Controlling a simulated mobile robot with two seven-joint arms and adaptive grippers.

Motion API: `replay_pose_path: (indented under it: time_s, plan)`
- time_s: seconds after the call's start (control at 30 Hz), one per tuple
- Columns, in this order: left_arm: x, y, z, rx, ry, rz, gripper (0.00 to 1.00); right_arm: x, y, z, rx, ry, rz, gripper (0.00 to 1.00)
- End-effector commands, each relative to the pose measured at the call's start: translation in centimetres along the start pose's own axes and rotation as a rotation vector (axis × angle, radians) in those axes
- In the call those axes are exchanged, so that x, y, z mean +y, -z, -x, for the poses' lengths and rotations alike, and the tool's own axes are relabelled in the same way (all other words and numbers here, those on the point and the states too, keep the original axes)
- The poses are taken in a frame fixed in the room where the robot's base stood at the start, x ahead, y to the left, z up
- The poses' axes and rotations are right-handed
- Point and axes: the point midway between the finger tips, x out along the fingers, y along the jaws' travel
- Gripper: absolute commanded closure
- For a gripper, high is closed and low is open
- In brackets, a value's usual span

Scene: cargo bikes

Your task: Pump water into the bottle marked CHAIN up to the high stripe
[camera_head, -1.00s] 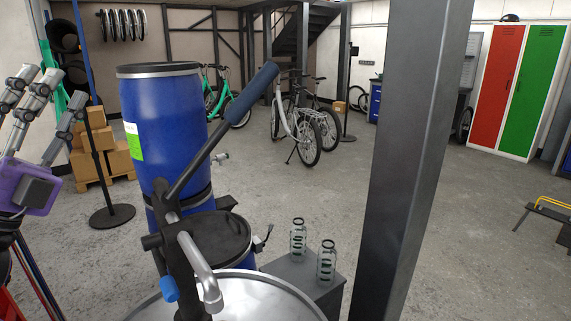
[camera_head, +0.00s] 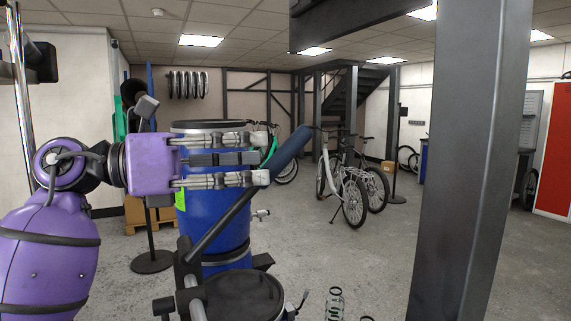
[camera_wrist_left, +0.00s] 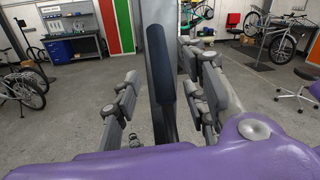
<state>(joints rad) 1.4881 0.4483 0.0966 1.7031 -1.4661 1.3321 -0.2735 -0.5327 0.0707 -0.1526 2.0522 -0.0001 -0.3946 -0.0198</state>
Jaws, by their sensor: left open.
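The hand pump's lever (camera_head: 222,214) rises to the right and ends in a dark blue grip (camera_head: 290,152). My left gripper (camera_head: 262,158) reaches in from the left, its open fingers close to the grip. In the left wrist view the grip (camera_wrist_left: 160,65) stands between the spread fingers; I cannot tell whether they touch it. One clear bottle (camera_head: 335,304) shows at the bottom edge, with only the top of a second (camera_head: 367,319) beside it. Their markings, stripes and water level cannot be read. The pump's spout and the basin are out of the head view. My right gripper is not in view.
A blue barrel (camera_head: 215,232) stands behind the pump, partly hidden by my gripper. A thick grey post (camera_head: 468,170) rises at the right. A white bicycle (camera_head: 346,190) stands farther back, with open floor in front of it.

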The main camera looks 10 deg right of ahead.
Motion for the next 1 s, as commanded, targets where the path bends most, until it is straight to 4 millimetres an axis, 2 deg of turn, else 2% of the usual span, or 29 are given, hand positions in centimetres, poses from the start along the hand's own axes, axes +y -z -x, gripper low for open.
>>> replay_pose_path:
  time_s: [0.1,0.3,0.47,0.7,1.0]
  plan:
    - [-0.2,-0.2,-2.2,-0.002,0.004,0.000,0.60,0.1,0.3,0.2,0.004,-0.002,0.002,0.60]
    - [-0.1,-0.2,-4.8,-0.003,0.002,0.000,0.60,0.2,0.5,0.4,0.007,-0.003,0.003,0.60]
    - [-0.1,-0.1,-5.7,-0.002,0.001,0.000,0.60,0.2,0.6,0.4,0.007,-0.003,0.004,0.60]
    - [0.0,-0.1,-5.8,-0.002,0.000,0.000,0.60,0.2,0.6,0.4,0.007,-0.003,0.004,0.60]
    - [-0.1,-0.1,-5.8,-0.002,0.001,0.001,0.99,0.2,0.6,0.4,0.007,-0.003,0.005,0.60]
